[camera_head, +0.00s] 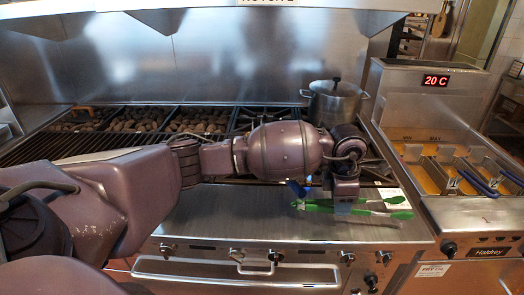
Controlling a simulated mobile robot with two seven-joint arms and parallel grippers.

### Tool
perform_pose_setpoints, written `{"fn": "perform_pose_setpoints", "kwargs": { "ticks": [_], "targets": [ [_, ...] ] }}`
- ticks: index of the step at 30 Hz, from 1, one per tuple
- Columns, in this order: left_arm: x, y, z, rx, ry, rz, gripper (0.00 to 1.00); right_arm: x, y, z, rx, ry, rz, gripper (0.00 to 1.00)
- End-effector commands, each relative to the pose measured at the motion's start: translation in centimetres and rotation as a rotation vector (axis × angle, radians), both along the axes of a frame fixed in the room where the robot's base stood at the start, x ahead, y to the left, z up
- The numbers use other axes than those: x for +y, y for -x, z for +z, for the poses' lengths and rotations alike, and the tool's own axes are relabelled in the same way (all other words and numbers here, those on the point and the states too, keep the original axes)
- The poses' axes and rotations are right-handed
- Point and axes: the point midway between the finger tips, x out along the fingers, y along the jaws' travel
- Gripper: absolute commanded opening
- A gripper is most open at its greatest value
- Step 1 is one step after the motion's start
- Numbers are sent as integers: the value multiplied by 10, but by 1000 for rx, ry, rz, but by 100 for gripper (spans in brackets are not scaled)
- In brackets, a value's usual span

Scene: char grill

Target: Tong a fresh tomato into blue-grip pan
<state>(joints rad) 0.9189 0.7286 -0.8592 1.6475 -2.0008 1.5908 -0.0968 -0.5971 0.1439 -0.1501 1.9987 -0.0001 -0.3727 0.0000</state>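My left gripper (343,205) points down at the front right of the grill, over green tongs (318,206). The tongs lie along the steel front ledge, and the gripper hides their middle. I cannot tell whether its fingers are open or shut on them. A small blue part (298,188) shows just left of the gripper; it may be a pan's grip, but my arm covers what lies behind it. No tomato is visible. My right gripper is not in view.
A lidded steel pot (335,104) stands at the grill's back right. Char grates (90,144) with dark briquettes lie to the left. A fryer (440,165) with blue-handled baskets stands at right. The steel front ledge (240,222) is clear left of the tongs.

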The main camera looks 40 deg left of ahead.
Motion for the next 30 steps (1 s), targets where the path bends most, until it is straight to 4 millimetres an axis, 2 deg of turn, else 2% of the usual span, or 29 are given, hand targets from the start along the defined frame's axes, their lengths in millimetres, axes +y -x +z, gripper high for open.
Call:
{"fn": "perform_pose_setpoints", "kwargs": {
  "ticks": [1,16,20,30],
  "targets": [
    [0,0,11,-4,0,0,37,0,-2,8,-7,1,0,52],
    [0,0,68,-2,0,0,37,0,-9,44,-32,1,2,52],
    [0,0,73,1,1,0,37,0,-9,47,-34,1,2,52],
    [0,0,73,1,1,0,37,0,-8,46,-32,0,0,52]
  ]
}}
